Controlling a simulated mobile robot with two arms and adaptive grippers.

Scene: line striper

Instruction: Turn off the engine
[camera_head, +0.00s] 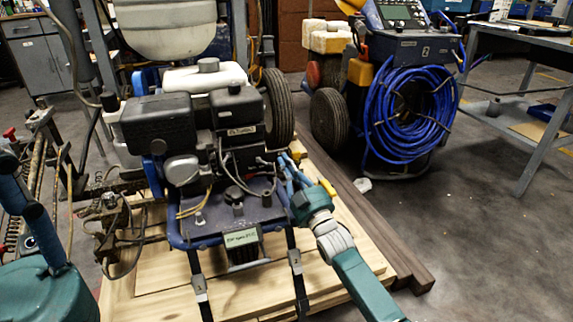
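The engine (190,125) is a dark grey and black block with a white fuel tank (205,78) behind it. It sits on the blue-framed line striper (185,243), left of the middle of the head view. My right gripper (284,168) is beside the engine's lower right side, close to small yellow parts and cables there. Its fingers are small and partly mixed with the blue frame, so I cannot tell whether they are open or touching anything. An engine switch cannot be made out clearly. My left arm shows at the left edge, but its fingertips are not visible.
The striper stands on a wooden pallet (235,292), strapped down, with a dark beam (385,240) along its right side. Another machine with a coiled blue hose (408,115) stands behind right. A grey workbench (530,45) is at far right. Floor between is mostly clear.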

